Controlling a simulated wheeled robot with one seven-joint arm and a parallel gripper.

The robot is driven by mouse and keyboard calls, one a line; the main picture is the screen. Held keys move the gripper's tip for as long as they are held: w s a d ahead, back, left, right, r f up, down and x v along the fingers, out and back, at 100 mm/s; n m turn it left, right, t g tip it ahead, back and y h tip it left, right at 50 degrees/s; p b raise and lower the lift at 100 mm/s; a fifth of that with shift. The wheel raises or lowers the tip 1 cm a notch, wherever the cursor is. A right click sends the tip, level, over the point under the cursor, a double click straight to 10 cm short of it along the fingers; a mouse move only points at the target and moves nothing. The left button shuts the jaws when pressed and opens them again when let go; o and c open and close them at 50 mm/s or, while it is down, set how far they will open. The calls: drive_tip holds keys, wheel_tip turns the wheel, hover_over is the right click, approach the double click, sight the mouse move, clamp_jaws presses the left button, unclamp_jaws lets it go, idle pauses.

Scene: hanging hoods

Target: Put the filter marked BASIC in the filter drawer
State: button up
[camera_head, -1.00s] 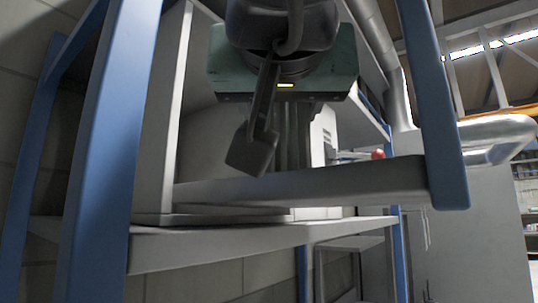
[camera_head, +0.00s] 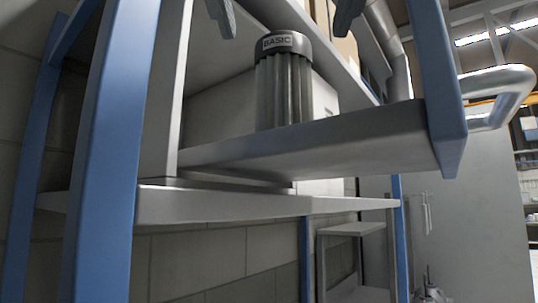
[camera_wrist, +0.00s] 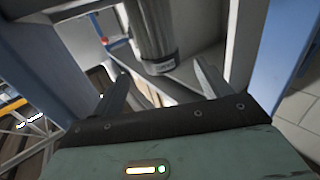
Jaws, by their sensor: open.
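The filter marked BASIC (camera_head: 284,92) is a grey ribbed cylinder with a dark labelled cap. It stands upright on a grey shelf board (camera_head: 330,145). My gripper (camera_head: 284,18) is open and empty. Only its two fingertips show at the top edge of the head view, apart from each other, to the left and right of the filter's cap. In the wrist view the filter (camera_wrist: 152,30) shows beyond my open gripper (camera_wrist: 163,80), its banded cap end toward me. I cannot tell the exact gap between the fingers and the cap. No filter drawer can be made out.
Blue posts stand at the left (camera_head: 108,150) and right (camera_head: 433,80) of the shelf. A pale box (camera_head: 320,98) is behind the filter. A lower shelf (camera_head: 230,203) runs below. A metal pipe (camera_head: 500,92) is at the right. Space around the filter's front is clear.

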drive_tip(key=shift+s, duration=1.15)
